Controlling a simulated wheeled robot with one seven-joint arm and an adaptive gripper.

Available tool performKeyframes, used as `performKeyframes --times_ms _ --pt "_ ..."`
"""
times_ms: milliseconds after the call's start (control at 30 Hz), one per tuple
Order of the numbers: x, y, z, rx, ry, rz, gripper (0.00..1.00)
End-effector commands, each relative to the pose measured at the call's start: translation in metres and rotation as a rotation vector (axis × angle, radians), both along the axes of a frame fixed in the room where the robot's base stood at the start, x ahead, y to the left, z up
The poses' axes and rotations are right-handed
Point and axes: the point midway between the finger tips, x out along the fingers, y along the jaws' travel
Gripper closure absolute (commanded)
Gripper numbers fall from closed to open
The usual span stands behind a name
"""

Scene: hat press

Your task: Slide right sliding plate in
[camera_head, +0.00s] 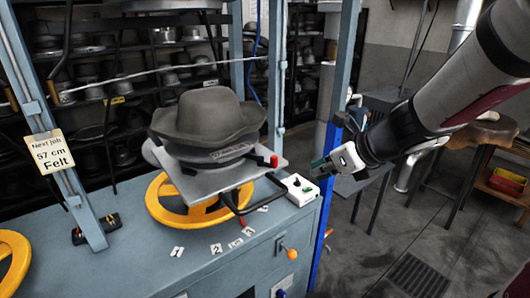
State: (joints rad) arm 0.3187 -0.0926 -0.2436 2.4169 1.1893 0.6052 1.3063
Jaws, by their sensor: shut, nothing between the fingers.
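A grey sliding plate (203,188) sits above the right yellow ring, with a grey felt hat (209,117) on the block over it. A black bar handle (255,208) sticks out from the plate's front right side. A small red knob (273,161) stands at the plate's right corner. My gripper (318,168) is shut and empty, to the right of the plate, close to the white control box and apart from the handle in the picture. The fingertips are small and partly hard to make out.
The white control box (300,189) sits on the blue-grey bench's right corner. A blue upright post (328,170) stands beside my gripper. Yellow rings (158,212) lie on the bench top. An orange knob (292,254) is on the bench front.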

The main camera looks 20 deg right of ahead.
Motion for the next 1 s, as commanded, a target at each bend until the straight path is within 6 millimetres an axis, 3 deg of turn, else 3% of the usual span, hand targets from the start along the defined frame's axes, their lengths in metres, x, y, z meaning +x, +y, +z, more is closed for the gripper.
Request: performKeyframes --times_ms 533,800,1000 --pt "0.068 0.021 -0.073 0.001 0.004 0.001 1.0" --pt "0.096 0.031 -0.067 0.0 0.001 -0.001 1.0" --pt "0.102 0.032 -0.067 0.0 0.001 -0.002 1.0"
